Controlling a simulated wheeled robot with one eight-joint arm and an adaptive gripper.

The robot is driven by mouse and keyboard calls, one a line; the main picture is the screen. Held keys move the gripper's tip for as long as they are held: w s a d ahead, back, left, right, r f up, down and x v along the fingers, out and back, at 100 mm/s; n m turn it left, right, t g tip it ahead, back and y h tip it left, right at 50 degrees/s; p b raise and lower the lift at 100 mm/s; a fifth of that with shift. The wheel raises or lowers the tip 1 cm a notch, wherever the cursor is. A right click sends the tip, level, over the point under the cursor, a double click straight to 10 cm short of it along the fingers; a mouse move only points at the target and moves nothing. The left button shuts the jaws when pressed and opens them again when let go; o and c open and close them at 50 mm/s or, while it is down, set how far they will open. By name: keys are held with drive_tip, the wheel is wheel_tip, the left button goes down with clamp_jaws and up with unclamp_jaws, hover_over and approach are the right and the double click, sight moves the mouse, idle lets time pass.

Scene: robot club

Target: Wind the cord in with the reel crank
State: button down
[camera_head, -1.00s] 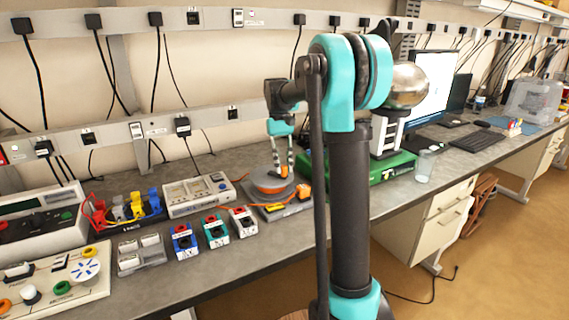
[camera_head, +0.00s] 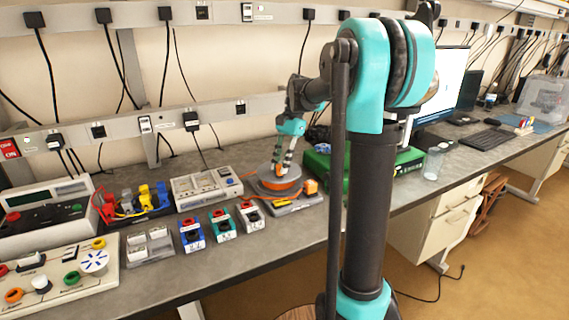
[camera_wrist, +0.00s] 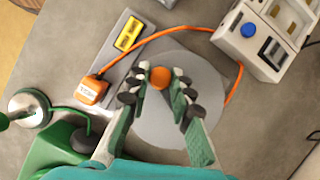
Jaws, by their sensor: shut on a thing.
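The cord reel (camera_head: 281,183) lies on the bench, a round grey disc on a grey base plate. In the wrist view its disc (camera_wrist: 190,130) fills the middle. An orange round crank knob (camera_wrist: 160,77) stands on the disc near its rim. My gripper (camera_wrist: 159,90) has its fingertips on either side of the knob and is shut on it; it also shows over the reel in the head view (camera_head: 280,168). The orange cord (camera_wrist: 197,28) runs from an orange block (camera_wrist: 91,90) on the base and curves around to the disc's right. My fingers hide part of the disc.
A yellow-labelled part (camera_wrist: 129,33) sits on the base plate. A white instrument box (camera_head: 205,187) stands left of the reel, and small blue, teal and white boxes (camera_head: 222,225) stand in front. A green case (camera_head: 398,172) is close on the right.

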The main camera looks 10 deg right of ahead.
drive_tip(key=m, duration=0.2)
drive_tip(key=a+m+t, duration=0.1)
drive_tip(key=a+m+t+y, duration=0.1)
drive_tip(key=m, duration=0.1)
drive_tip(key=shift+w+a+m, duration=0.1)
drive_tip(key=shift+w+m, duration=0.15)
drive_tip(key=shift+m, duration=0.05)
drive_tip(key=m, duration=0.1)
drive_tip(key=w+a+m+t, duration=0.1)
drive_tip(key=m, duration=0.1)
drive_tip(key=m+t, duration=0.1)
drive_tip(key=m, duration=0.1)
drive_tip(key=shift+w+a, duration=0.25)
drive_tip(key=shift+a, duration=0.05)
drive_tip(key=m, duration=0.2)
drive_tip(key=w+m+t, duration=0.1)
drive_tip(key=m, duration=0.1)
drive_tip(key=w+m+t+h, duration=0.1)
drive_tip(key=m, duration=0.1)
drive_tip(key=shift+a, duration=0.4)
drive_tip(key=m, duration=0.1)
drive_tip(key=w+m+t+h, duration=0.1)
drive_tip(key=m, duration=0.1)
drive_tip(key=shift+w, duration=0.15)
drive_tip(key=shift+w+d+m+h, duration=0.15)
drive_tip(key=shift+w+m+h, duration=0.3)
drive_tip(key=shift+m, duration=0.65)
drive_tip(key=c, duration=1.3)
unclamp_jaws()
drive_tip(key=shift+c, duration=0.2)
